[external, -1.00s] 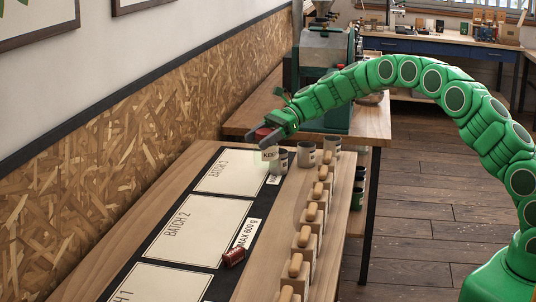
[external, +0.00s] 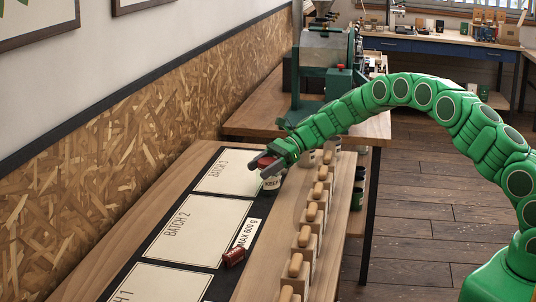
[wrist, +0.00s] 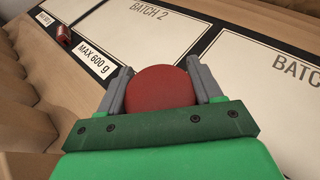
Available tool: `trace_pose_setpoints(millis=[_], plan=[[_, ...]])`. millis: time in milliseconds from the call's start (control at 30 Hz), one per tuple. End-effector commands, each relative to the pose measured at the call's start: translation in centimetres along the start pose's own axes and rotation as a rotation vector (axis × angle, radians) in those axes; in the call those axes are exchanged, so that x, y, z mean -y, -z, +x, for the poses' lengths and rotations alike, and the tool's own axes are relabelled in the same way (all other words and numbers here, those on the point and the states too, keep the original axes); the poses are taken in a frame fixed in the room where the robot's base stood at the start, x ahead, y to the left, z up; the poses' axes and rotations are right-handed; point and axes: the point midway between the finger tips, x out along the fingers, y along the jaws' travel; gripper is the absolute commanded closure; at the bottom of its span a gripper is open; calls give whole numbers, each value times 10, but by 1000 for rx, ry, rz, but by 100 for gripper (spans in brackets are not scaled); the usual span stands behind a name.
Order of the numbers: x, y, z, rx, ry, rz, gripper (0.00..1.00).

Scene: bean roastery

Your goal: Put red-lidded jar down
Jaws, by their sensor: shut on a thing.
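The red-lidded jar (external: 271,184) is upright, with a pale body and a label that reads KEEP. My gripper (external: 264,170) is shut on it near the lid, with one finger on each side. In the wrist view the round red lid (wrist: 163,88) fills the space between the two grey fingers (wrist: 158,73). The jar is by the near right corner of the BATCH 3 panel (external: 228,172). I cannot tell whether its base touches the surface.
The dark mat also has a BATCH 2 panel (external: 195,228) and a MAX 600 g label (external: 247,233). A row of wooden-handled blocks (external: 304,242) lines the right side. Grey cups stand behind my gripper.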

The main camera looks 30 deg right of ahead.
Motion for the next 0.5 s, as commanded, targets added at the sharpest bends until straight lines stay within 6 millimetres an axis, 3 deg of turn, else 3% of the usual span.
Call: trace_pose_setpoints(millis=[400,433,500], plan=[[0,5,2,0,-1,0,90],[0,5,2,0,0,0,31],[0,5,2,0,-1,0,20]])
